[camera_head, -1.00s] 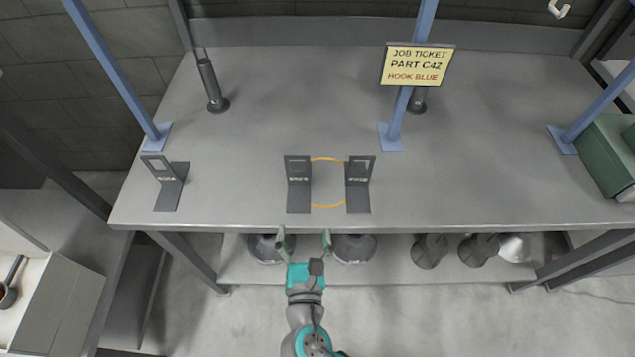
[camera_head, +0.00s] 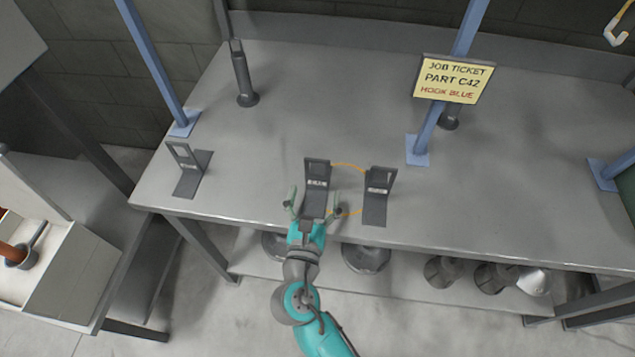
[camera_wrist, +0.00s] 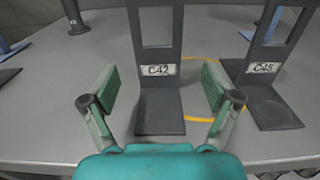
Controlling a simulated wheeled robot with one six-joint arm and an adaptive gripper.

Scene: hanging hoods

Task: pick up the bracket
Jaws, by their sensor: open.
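Three dark grey L-shaped brackets stand on the grey table, each with an upright plate with a window and a flat foot. The middle bracket (camera_head: 316,174) bears the label C42, legible in the wrist view (camera_wrist: 158,100). My gripper (camera_head: 317,207) is open, with one finger on each side of its foot; in the wrist view the fingers (camera_wrist: 160,92) show no contact with it. The right bracket (camera_head: 378,195) is labelled C45 in the wrist view (camera_wrist: 262,95). The left bracket (camera_head: 187,172) has a label too small to read.
An orange ring line (camera_head: 347,166) marks the table between the middle and right brackets. A job ticket sign (camera_head: 454,79) reads PART C42, HOOK BLUE. Blue posts (camera_head: 157,70) and a dark cylinder post (camera_head: 243,75) stand on the table (camera_head: 330,90).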

